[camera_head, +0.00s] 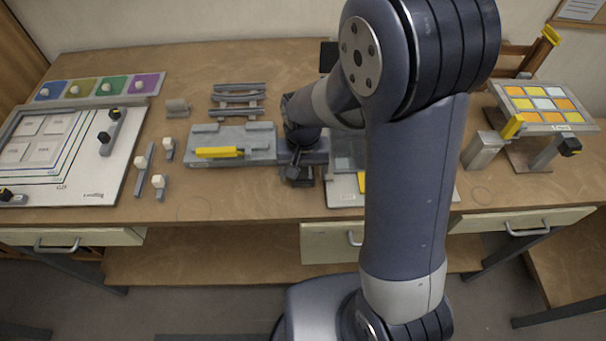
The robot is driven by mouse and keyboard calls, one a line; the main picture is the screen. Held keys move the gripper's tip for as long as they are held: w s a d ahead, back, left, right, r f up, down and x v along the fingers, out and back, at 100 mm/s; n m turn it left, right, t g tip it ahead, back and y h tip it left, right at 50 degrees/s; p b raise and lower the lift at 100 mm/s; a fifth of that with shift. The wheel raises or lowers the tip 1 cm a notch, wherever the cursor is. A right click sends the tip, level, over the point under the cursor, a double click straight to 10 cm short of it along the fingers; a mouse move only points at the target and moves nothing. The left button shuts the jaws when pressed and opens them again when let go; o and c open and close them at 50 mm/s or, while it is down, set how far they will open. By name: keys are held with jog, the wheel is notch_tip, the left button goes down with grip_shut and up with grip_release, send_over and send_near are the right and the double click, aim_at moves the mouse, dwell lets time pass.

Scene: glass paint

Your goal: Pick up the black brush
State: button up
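I cannot make out a black brush clearly; it may be hidden by my arm or too small to tell. My gripper (298,174) is low over the table, at the right end of a grey block (262,144). Its dark fingers are small and partly covered by its own body, so I cannot tell whether they are open or hold anything. A yellow bar (219,152) lies along the front of the grey block, left of my gripper.
A white board (70,190) with black-tipped clamps and a strip of coloured squares (98,88) are at the left. A grey rack (238,97) stands behind the block. A stand with an orange and yellow panel (540,104) is at the right. My arm hides the table's middle right.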

jog(key=c, duration=1.1)
jog(key=shift+r, duration=0.1)
jog(key=shift+c, duration=0.2)
